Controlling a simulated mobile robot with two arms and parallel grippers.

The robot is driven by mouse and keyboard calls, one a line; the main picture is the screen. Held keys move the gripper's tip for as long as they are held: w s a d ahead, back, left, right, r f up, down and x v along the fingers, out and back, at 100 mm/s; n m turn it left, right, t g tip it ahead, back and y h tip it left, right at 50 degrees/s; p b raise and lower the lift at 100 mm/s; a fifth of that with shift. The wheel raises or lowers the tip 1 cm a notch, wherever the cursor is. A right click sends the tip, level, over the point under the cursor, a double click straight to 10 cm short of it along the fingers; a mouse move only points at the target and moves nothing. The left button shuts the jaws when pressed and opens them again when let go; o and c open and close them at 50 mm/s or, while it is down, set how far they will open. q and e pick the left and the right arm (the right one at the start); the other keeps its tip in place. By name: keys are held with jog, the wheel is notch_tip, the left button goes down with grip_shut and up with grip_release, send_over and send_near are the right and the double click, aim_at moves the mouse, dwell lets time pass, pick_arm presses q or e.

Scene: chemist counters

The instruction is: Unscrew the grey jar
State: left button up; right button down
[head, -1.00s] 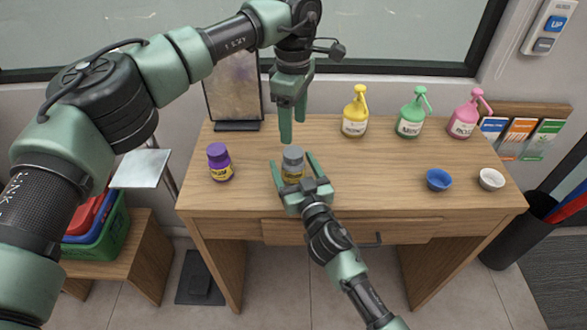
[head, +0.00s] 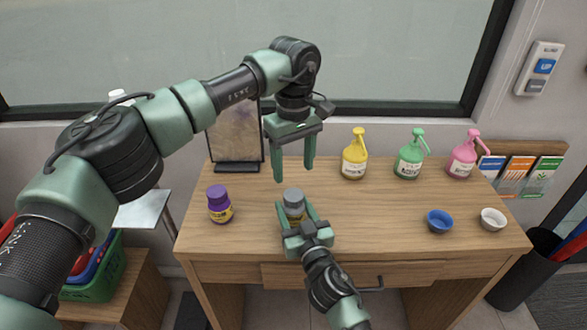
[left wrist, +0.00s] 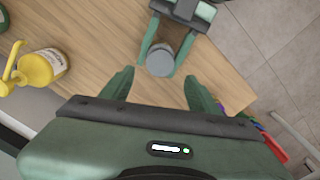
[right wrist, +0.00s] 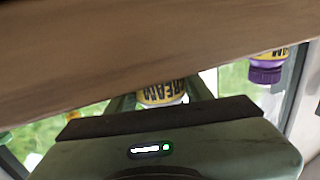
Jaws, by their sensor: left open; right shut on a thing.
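The grey jar (head: 294,205) stands upright on the wooden desk (head: 350,205), its grey lid on top and a yellow label below. My right gripper (head: 302,219) is shut on the jar's body from the front; the yellow label also shows between its fingers in the right wrist view (right wrist: 162,94). My left gripper (head: 294,175) points down, open and empty, above and slightly behind the jar. In the left wrist view, the grey lid (left wrist: 160,60) lies ahead of the open left fingers (left wrist: 160,88), apart from them.
A purple-lidded jar (head: 219,204) stands to the left. Yellow (head: 354,158), green (head: 409,158) and pink (head: 463,158) pump bottles stand at the back right. A blue bowl (head: 439,221) and a white bowl (head: 492,220) are at the right. Desk between jar and bowls is clear.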

aim_at(293, 195)
pick_arm(q)
jog(key=m, duration=1)
jog(key=shift+m, duration=0.4)
jog(key=shift+f, duration=4)
